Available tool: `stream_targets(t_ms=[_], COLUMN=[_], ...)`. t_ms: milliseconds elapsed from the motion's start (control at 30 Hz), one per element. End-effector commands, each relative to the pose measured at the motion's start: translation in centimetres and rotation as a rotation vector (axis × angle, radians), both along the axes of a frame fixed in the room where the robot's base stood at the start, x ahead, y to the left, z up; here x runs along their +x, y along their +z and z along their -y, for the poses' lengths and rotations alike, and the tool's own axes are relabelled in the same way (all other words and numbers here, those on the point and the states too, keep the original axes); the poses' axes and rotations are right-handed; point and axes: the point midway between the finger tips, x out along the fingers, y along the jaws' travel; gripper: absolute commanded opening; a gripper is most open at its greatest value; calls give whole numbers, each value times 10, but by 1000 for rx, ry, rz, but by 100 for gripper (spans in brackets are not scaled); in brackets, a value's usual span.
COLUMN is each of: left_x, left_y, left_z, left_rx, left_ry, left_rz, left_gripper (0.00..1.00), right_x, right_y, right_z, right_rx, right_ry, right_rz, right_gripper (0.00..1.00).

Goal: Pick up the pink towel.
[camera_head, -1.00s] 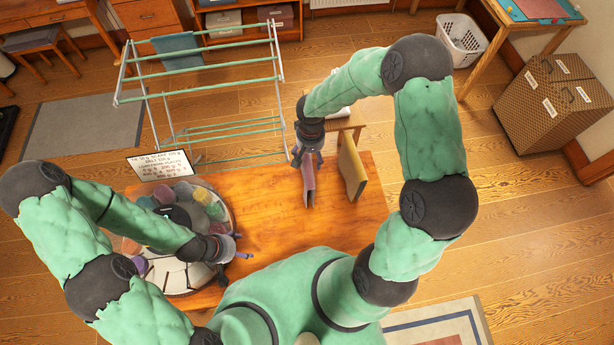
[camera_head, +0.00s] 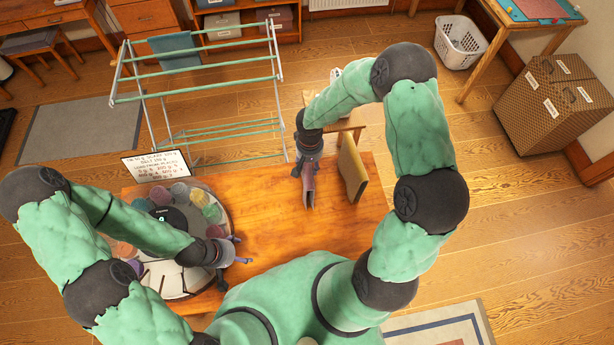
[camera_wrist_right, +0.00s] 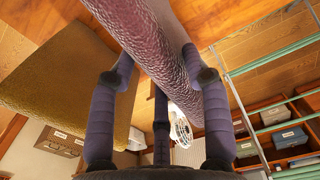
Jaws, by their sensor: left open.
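The pink towel (camera_head: 309,192) is a narrow, folded, upright slab on the wooden table (camera_head: 262,215). My right gripper (camera_head: 306,170) is at the towel's far end and hides part of it. In the right wrist view the ribbed pink towel (camera_wrist_right: 145,55) runs between the fingers of my right gripper (camera_wrist_right: 158,58). The fingertips lie close along both sides of it; whether they press on it is not clear. My left gripper (camera_head: 236,250) is open and empty, over the edge of the round tray at the table's left.
A yellow-brown folded towel (camera_head: 352,170) stands upright right of the pink one. A round tray (camera_head: 226,197) with several coloured bundles is on the left, behind it a printed sign (camera_head: 155,166). A drying rack (camera_head: 205,75) stands beyond. The table's middle is clear.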

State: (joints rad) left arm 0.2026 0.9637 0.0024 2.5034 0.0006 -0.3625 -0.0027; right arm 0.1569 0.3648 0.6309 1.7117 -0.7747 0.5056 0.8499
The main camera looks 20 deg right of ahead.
Motion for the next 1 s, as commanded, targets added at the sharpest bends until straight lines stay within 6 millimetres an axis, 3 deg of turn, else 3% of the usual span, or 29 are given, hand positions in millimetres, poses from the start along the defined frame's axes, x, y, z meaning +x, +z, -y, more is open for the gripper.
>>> stream_targets(t_ms=[33, 100, 133, 567, 767, 1000], left_x=[0, 0, 0, 0, 0, 0], left_y=[0, 0, 0, 4, 15, 37], left_z=[0, 0, 0, 0, 0, 0], left_rx=[0, 0, 0, 0, 0, 0], left_ry=[0, 0, 0, 0, 0, 0], left_rz=[0, 0, 0, 0, 0, 0], left_gripper=[73, 73, 73, 73, 73, 73], right_x=[0, 0, 0, 0, 1, 32], right_y=[0, 0, 0, 8, 36, 84], right_z=[0, 0, 0, 0, 0, -28], right_rx=[0, 0, 0, 0, 0, 0], right_ry=[0, 0, 0, 1, 1, 4], right_rz=[0, 0, -1, 0, 3, 4], right_gripper=[22, 2, 0, 0, 0, 0])
